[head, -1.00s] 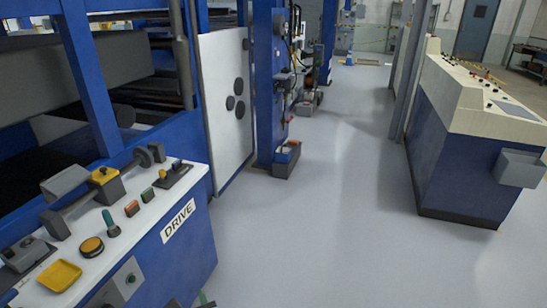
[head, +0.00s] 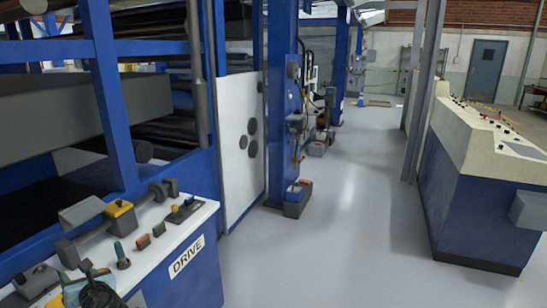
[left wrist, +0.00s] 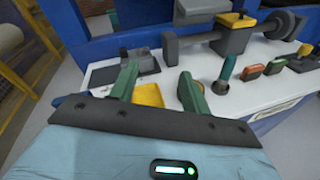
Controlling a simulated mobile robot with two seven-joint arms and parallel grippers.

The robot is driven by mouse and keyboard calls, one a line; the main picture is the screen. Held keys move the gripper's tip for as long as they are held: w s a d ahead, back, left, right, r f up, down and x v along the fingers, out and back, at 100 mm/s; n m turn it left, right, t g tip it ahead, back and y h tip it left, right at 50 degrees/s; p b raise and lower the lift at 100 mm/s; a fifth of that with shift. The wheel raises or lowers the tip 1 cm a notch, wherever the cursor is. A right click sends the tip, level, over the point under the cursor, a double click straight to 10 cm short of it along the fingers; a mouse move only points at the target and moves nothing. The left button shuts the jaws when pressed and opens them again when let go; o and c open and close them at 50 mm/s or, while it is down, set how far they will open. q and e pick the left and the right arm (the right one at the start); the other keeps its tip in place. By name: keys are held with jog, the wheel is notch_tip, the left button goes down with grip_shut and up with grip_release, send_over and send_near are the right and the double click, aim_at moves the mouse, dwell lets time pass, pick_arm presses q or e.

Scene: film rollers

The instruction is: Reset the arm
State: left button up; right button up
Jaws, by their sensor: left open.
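My left gripper (head: 92,284) shows at the bottom left of the head view, over the near left end of the white-topped DRIVE control panel (head: 185,225). In the left wrist view its two green fingers (left wrist: 158,88) stand apart with nothing between them in their hold. Beyond them lies a yellow tray (left wrist: 148,96) on the panel top, partly hidden by the fingers. A teal-handled lever (left wrist: 226,72) stands to the right of the fingers, apart from them. My right gripper is not in view.
Orange and green switches (head: 150,236) and a grey bar mechanism (head: 110,222) sit on the panel. The blue roller machine (head: 115,110) rises behind it. A blue and cream console (head: 480,185) stands at right. Grey floor (head: 340,220) between them is clear.

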pick_arm(q)
jog(key=w+d+f+n+t+h, duration=0.3)
jog(key=d+n+h, duration=0.4)
jog(key=n, duration=0.6)
jog(key=w+d+n+t+h, duration=0.3)
jog(key=w+d+n+h, duration=0.2)
jog(key=d+n, duration=0.5)
jog(key=s+d+f+n+g+h, duration=0.15)
jog(key=s+d+f, duration=0.25)
jog(key=s+f, duration=0.5)
jog(key=s+d+f+g+h, duration=0.15)
jog(key=s+d+f, duration=0.25)
jog(key=s+f, duration=0.5)
jog(key=s+d+g, duration=0.1)
jog(key=s+d, duration=0.1)
jog(key=s, duration=0.7)
jog(key=s+d+f+n+g, duration=0.1)
jog(key=s+d, duration=0.2)
jog(key=s, duration=0.6)
jog(key=s+d+f+g, duration=0.1)
jog(key=s+d, duration=0.2)
jog(key=s, duration=0.6)
jog(key=shift+s+d+n+h, duration=0.25)
jog(key=shift+s+n+h, duration=0.1)
jog(key=shift+s+h, duration=0.05)
